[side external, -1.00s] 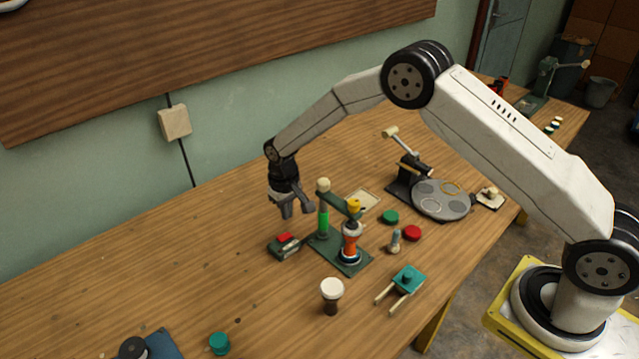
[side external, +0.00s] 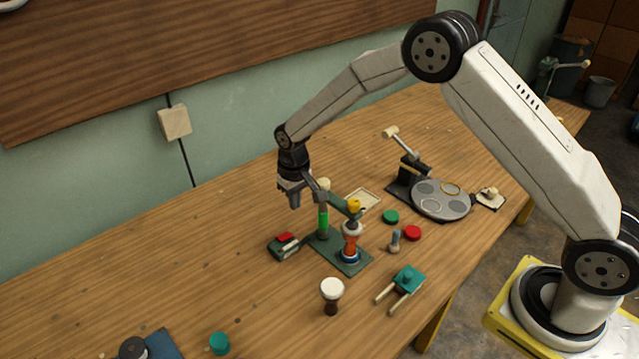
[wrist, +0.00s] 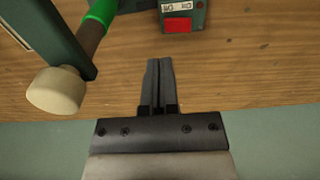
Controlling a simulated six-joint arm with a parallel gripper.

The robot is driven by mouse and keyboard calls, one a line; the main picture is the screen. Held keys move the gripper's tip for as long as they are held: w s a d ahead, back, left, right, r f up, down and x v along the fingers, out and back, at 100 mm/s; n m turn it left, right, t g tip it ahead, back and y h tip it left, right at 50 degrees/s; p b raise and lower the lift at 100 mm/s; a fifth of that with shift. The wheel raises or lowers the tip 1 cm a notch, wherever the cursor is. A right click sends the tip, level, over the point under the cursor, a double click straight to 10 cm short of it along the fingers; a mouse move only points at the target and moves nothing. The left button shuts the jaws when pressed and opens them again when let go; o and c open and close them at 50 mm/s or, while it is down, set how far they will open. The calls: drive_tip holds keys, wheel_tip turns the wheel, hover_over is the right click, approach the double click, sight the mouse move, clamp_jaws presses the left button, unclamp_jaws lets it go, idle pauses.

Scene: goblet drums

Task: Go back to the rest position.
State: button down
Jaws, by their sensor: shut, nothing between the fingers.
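My gripper (side external: 294,200) is shut and empty. It hangs above the table (side external: 180,245), just behind and to the left of the green press stand (side external: 345,262). In the wrist view the closed fingers (wrist: 158,85) lie side by side over bare wood.
An orange and white goblet drum (side external: 350,243) stands on the press stand. A dark goblet with a white top (side external: 332,294) and a teal fixture (side external: 407,280) are in front. A grey turntable (side external: 440,203) is at the right. The wall (side external: 90,180) runs behind; the left table is mostly clear.

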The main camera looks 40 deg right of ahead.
drive_tip(key=s+d+r, duration=0.2)
drive_tip(key=s+r, duration=0.1)
drive_tip(key=s, duration=0.5)
drive_tip(key=s+d+r+t, duration=0.1)
drive_tip(key=s+d+r, duration=0.1)
drive_tip(key=s, duration=0.6)
drive_tip(key=s+d+r+t, duration=0.1)
drive_tip(key=s+r, duration=0.3)
drive_tip(key=s, duration=0.4)
drive_tip(key=shift+s+d+r, duration=0.2)
drive_tip(key=shift+d+r, duration=0.05)
drive_tip(key=shift+d, duration=0.55)
